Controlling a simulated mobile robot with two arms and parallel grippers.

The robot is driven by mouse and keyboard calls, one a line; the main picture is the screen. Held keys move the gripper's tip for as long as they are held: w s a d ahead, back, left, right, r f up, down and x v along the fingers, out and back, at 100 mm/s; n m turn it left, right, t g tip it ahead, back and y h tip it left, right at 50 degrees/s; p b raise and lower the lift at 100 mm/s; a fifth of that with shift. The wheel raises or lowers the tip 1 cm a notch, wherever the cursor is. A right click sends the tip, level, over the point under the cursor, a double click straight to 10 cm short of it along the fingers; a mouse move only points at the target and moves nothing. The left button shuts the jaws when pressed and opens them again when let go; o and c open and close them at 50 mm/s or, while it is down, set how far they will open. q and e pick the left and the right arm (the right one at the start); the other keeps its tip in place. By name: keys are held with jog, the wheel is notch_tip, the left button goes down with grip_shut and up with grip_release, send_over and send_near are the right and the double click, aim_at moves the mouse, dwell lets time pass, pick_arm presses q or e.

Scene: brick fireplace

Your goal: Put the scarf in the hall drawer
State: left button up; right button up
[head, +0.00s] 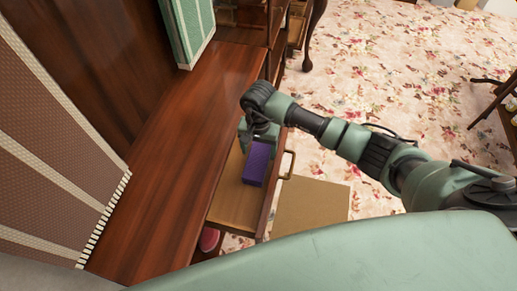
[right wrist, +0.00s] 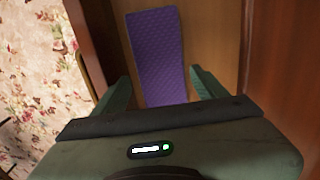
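The purple scarf (head: 257,163), a folded oblong block with a textured surface, lies inside the open wooden drawer (head: 238,204). It also shows in the right wrist view (right wrist: 157,50), running away from between my fingers. My right gripper (head: 256,135) is at the far end of the scarf, low over the drawer. In the right wrist view its two fingers (right wrist: 158,90) are apart, one on each side of the scarf's near end, with gaps on both sides. Whether the scarf touches the drawer floor everywhere is hidden. My left gripper is not in view.
The glossy wooden cabinet top (head: 165,165) is mostly clear. A green striped object (head: 188,30) stands at its back, and a brown striped one (head: 50,140) at left. The drawer handle (head: 289,163) sticks out over a tan panel (head: 310,200) and floral carpet (head: 390,60).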

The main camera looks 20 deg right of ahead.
aim_at(258, 158)
jog(key=shift+r, duration=0.2)
jog(key=shift+r+p, duration=0.75)
jog(key=shift+p, duration=0.15)
notch_tip(258, 158, up, 11)
jog(key=b, duration=0.1)
jog(key=shift+r, duration=0.15)
